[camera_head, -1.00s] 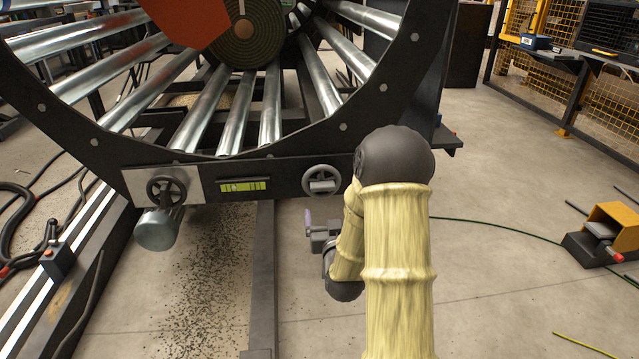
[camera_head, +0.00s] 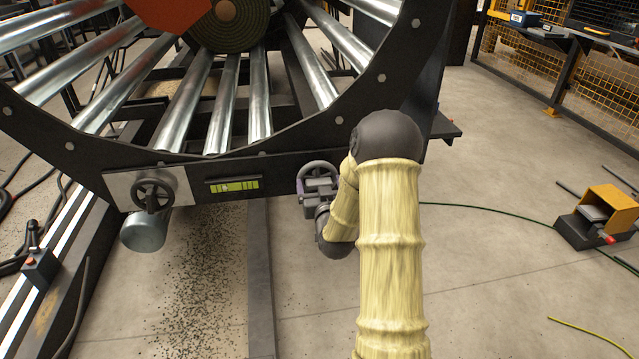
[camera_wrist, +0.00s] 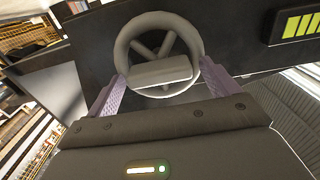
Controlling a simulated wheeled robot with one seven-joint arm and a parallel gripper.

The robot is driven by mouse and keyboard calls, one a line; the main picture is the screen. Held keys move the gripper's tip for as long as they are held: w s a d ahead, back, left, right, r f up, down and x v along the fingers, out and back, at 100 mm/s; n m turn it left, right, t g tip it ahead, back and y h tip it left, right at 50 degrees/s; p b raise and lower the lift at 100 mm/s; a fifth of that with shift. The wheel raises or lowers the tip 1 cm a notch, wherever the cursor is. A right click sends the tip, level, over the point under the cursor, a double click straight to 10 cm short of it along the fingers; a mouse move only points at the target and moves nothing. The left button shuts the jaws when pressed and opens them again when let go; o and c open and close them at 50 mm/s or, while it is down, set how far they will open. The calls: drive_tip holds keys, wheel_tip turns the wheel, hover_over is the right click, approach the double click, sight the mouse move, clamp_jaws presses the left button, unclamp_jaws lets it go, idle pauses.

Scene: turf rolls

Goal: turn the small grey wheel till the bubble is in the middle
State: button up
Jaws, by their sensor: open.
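The small grey wheel (camera_head: 316,167) sits on the right of the dark frame's front plate, partly hidden by my gripper (camera_head: 313,188). In the wrist view the wheel (camera_wrist: 127,36) has a spoked ring and a grey bar across its lower middle. My gripper (camera_wrist: 163,72) is open, with one purple finger on either side of the wheel's lower part. I cannot tell whether the fingers touch it. The green level (camera_head: 234,187) is left of the wheel, and part of it shows in the wrist view (camera_wrist: 302,25). The bubble's place is too small to make out.
A darker handwheel (camera_head: 153,195) is on a pale plate at the left of the same frame. Steel rollers (camera_head: 222,105) run above. A yellow and black pedal box (camera_head: 600,212) stands on the floor at right. The floor between is mostly clear.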

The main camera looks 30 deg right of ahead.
drive_tip(key=shift+s, duration=0.1)
drive_tip(key=c, duration=1)
drive_tip(key=shift+a+n, duration=0.1)
drive_tip(key=shift+n, duration=0.2)
drive_tip(key=shift+a+f+n, duration=0.1)
drive_tip(key=shift+f+n, duration=0.05)
drive_tip(key=shift+n, duration=3.1)
drive_tip(key=shift+a+f+n, duration=0.1)
drive_tip(key=shift+n, duration=3.1)
drive_tip(key=shift+a+f+n, duration=0.1)
drive_tip(key=shift+f+n, duration=0.05)
drive_tip(key=shift+n, duration=3.1)
